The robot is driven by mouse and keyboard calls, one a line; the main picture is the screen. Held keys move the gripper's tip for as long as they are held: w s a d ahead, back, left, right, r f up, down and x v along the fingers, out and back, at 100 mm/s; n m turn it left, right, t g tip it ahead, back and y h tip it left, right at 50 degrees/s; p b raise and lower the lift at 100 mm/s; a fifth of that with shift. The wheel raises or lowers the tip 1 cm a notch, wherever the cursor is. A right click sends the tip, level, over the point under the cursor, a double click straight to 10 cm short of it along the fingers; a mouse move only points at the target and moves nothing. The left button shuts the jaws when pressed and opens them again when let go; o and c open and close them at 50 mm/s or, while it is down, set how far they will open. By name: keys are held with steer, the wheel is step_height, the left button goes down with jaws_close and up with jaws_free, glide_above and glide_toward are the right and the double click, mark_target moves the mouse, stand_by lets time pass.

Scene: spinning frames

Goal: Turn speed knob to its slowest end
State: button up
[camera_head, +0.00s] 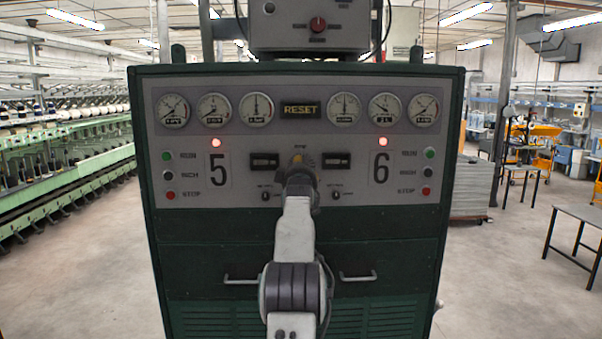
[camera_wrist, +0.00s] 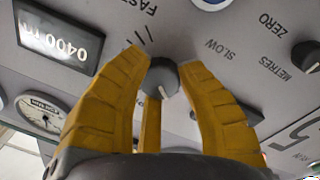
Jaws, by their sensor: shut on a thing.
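The speed knob (camera_wrist: 162,78) is a dark round knob on the grey panel (camera_head: 230,108). In the wrist view it sits near the FAST (camera_wrist: 138,5) and SLOW (camera_wrist: 220,48) labels. A short white mark on the knob points toward the bottom of the wrist view, away from the SLOW label. My gripper (camera_wrist: 168,68) has yellow fingers closed on the knob from both sides. In the head view my gripper (camera_head: 300,160) is at the panel's middle and hides the knob.
Small METRES knobs (camera_head: 336,195) sit below the counter windows (camera_head: 337,160). RUN, INCH and STOP buttons (camera_head: 169,174) line the panel sides. Gauges (camera_head: 256,109) run along the top. A control box (camera_head: 308,25) hangs above. Drawer handles (camera_head: 357,277) stick out below.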

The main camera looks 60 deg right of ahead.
steer(key=shift+n, duration=0.6)
steer(key=o, duration=1.2)
steer(key=shift+w, duration=0.1)
steer(key=shift+v, duration=6)
steer(key=shift+f, duration=0.15)
